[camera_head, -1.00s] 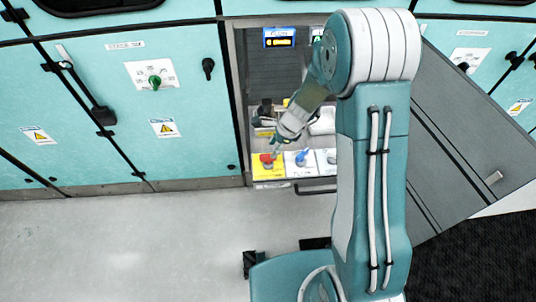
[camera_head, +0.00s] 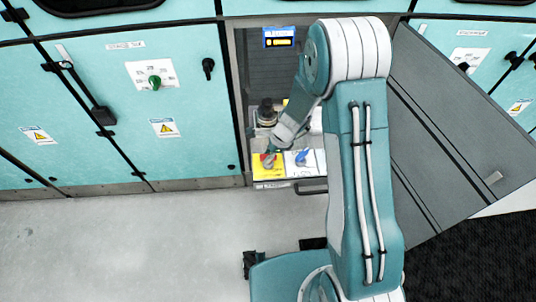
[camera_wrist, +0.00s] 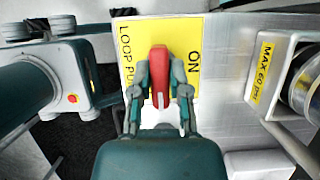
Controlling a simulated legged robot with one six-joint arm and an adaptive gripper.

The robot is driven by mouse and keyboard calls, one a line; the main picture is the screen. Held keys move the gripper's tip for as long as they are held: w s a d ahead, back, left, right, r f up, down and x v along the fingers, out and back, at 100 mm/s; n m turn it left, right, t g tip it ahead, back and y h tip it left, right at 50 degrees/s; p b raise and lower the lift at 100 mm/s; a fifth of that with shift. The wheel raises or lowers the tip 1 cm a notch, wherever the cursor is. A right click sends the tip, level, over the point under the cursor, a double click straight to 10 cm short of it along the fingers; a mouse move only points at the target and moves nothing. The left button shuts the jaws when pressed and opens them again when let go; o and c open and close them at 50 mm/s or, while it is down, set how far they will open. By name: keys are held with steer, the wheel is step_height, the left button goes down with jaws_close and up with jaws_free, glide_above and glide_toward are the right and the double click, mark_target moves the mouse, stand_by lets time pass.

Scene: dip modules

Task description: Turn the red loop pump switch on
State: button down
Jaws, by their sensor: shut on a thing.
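The red loop pump switch (camera_wrist: 159,72) is a red handle on a yellow plate (camera_wrist: 126,60) lettered "LOOP PU…" and "ON" in the wrist view. The rest of the lettering is hidden. My gripper (camera_wrist: 160,98) has a finger on each side of the red handle and is shut on it. The handle lies along the picture's vertical, beside the "ON" lettering. In the head view the yellow plate (camera_head: 260,171) sits at the front left of the open cabinet's tray, with my gripper (camera_head: 269,161) over it and mostly covering the red handle.
A blue switch (camera_head: 301,157) on a white plate is just right of the yellow one. A dark cylinder (camera_head: 267,112) stands behind. The open grey cabinet door (camera_head: 450,140) is at the right. A container labelled "MAX 60 psi" (camera_wrist: 262,72) is near my gripper's right.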

steer(key=n+g, duration=0.1)
steer(key=n, duration=0.3)
steer(key=shift+n+g, duration=0.4)
steer(key=n+g+h, duration=0.1)
steer(key=n, duration=0.3)
steer(key=n+h, duration=0.1)
steer(key=n, duration=0.1)
steer(key=n+g, duration=0.1)
steer(key=n, duration=0.2)
steer(key=shift+h, duration=0.4)
steer(key=shift+n+g+h, duration=0.3)
steer(key=shift+n+h, duration=0.5)
steer(key=shift+n, duration=1.2)
steer(key=c, duration=0.6)
jaws_free()
